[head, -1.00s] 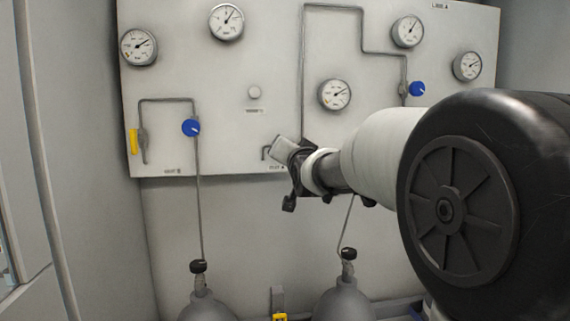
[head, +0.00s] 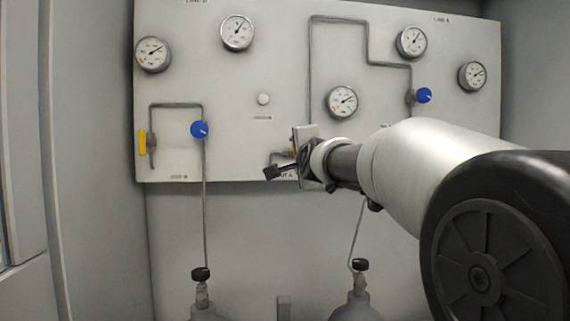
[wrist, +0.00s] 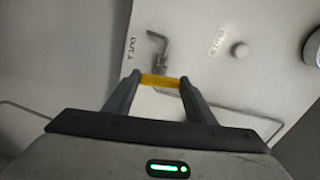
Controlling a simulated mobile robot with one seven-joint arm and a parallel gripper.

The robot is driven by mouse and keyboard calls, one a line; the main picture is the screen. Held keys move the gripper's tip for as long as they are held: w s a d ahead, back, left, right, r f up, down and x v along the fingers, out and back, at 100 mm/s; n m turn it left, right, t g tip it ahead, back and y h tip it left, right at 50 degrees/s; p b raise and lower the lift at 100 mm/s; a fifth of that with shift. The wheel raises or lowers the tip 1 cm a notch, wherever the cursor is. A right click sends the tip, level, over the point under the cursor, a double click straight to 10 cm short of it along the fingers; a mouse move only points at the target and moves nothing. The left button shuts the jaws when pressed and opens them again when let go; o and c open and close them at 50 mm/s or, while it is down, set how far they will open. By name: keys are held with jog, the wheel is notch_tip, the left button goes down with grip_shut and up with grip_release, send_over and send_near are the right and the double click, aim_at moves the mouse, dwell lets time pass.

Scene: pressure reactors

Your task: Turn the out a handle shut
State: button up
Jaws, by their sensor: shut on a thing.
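The yellow out A handle (wrist: 160,81) is between the two fingers of my gripper (wrist: 159,78) in the wrist view. It lies across the gap, crosswise to the short bent metal pipe (wrist: 160,50) beyond it. The fingers are shut on it. In the head view my gripper (head: 305,138) is at the lower middle of the panel, over the OUT A label. My wrist and fingers hide most of the handle there, with only a small yellow sliver (head: 293,148) showing.
The white panel (head: 230,90) carries several gauges, thin pipes and blue knobs (head: 200,129) (head: 424,95). Another yellow handle (head: 142,142) hangs upright at the panel's left, by OUT B. Gas cylinders (head: 355,307) stand below.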

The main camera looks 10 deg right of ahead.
jog(key=shift+m, duration=0.7)
jog(key=shift+b, duration=0.3)
jog(key=o, duration=1)
jog(key=shift+o, duration=0.2)
jog(key=shift+s, duration=0.1)
jog(key=s+b, duration=0.1)
jog(key=s, duration=1.6)
jog(key=shift+s, duration=0.1)
